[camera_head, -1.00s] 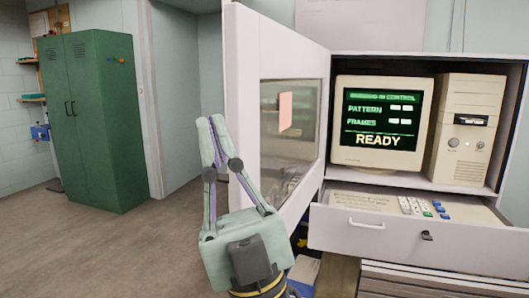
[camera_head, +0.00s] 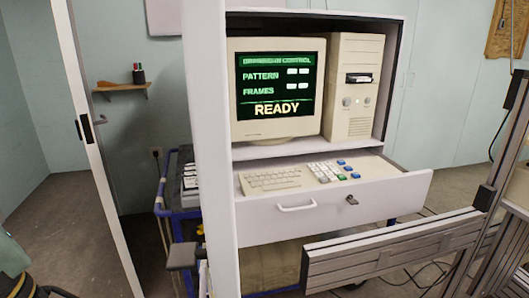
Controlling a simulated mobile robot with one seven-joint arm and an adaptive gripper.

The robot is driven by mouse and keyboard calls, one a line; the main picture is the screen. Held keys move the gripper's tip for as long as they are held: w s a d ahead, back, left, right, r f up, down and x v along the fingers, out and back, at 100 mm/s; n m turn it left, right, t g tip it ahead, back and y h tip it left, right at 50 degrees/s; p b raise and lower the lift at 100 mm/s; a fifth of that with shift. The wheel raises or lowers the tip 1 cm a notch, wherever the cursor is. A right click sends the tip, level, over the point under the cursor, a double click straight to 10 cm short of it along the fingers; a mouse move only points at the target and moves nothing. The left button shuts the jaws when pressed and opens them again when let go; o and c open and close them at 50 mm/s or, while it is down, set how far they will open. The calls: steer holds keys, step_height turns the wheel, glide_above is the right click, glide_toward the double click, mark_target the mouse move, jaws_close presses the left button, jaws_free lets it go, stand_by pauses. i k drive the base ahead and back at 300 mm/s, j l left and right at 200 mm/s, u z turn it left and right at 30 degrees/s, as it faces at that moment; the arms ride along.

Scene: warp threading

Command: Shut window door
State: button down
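The window door (camera_head: 208,130) is a white panel on the left side of the computer cabinet (camera_head: 395,60). It stands open and is seen nearly edge-on, so its pane is hidden. The cabinet's front is uncovered, with a monitor (camera_head: 277,90) reading READY and a beige computer tower (camera_head: 354,85) inside. The keyboard drawer (camera_head: 330,215) below sticks out. Only a pale green part of my gripper (camera_head: 12,256) shows at the lower left edge, left of the door and apart from it. Its fingertips are out of frame.
A metal rail (camera_head: 390,255) crosses the lower right, joined to a slanted post (camera_head: 505,140). A blue-framed cart (camera_head: 175,200) stands behind the door's left side. A white-edged door frame (camera_head: 95,150) stands at the left. Bare floor shows between the frame and my gripper.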

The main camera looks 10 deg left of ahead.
mark_target(203, 21)
steer(key=i+j+u, duration=0.2)
steer(key=j, duration=0.2)
steer(key=k+j+u, duration=0.1)
steer(key=j, duration=0.25)
steer(key=k+j+u, duration=0.15)
steer(key=k+j, duration=0.2)
steer(key=k+j+u, duration=0.1)
steer(key=j, duration=0.35)
steer(key=k, duration=0.05)
